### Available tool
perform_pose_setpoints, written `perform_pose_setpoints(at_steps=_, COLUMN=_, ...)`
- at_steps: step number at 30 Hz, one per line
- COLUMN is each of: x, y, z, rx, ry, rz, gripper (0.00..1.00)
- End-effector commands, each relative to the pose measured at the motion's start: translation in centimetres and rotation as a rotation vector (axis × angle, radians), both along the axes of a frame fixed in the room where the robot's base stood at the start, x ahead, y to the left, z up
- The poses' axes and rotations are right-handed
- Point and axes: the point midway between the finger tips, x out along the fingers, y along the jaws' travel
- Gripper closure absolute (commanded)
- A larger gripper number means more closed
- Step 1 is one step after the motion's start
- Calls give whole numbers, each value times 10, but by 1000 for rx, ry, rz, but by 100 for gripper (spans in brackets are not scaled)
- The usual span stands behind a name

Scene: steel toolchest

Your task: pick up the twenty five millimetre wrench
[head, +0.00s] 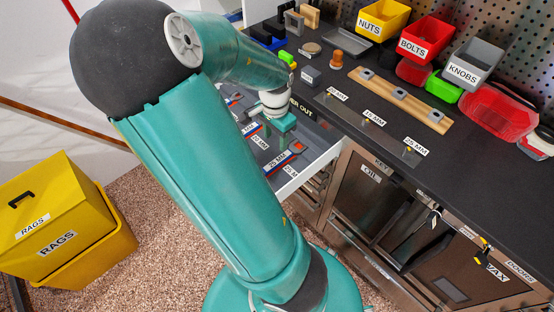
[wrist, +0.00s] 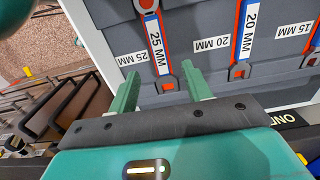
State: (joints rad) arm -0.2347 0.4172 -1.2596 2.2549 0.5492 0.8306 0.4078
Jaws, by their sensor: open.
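The twenty five millimetre wrench (wrist: 156,42) lies in a grey drawer insert (wrist: 200,97), with a white "25 MM" label on its red-edged handle. In the head view the wrench (head: 280,159) shows in the open drawer. My gripper (wrist: 160,82) is open and empty. In the wrist view its two fingers appear on either side of the wrench's lower end; I cannot tell the height gap. In the head view my gripper (head: 284,123) is over the drawer, its fingers hard to make out.
A 20 MM wrench (wrist: 244,38) lies to the right in its own slot, and a 15 MM wrench (wrist: 316,40) is at the right edge. The drawer's white wall (wrist: 92,38) is close on the left. The dark worktop (head: 350,120) with bins is beside the drawer.

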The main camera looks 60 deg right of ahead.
Motion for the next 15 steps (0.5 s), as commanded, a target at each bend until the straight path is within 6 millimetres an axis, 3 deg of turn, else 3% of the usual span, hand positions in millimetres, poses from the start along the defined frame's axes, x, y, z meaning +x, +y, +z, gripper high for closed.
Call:
perform_pose_setpoints(at_steps=6, x=-1, y=-1, z=-39, rx=1, ry=3, rz=0, gripper=51)
perform_pose_setpoints(at_steps=15, x=-2, y=-4, z=-66, rx=2, ry=4, rz=0, gripper=51)
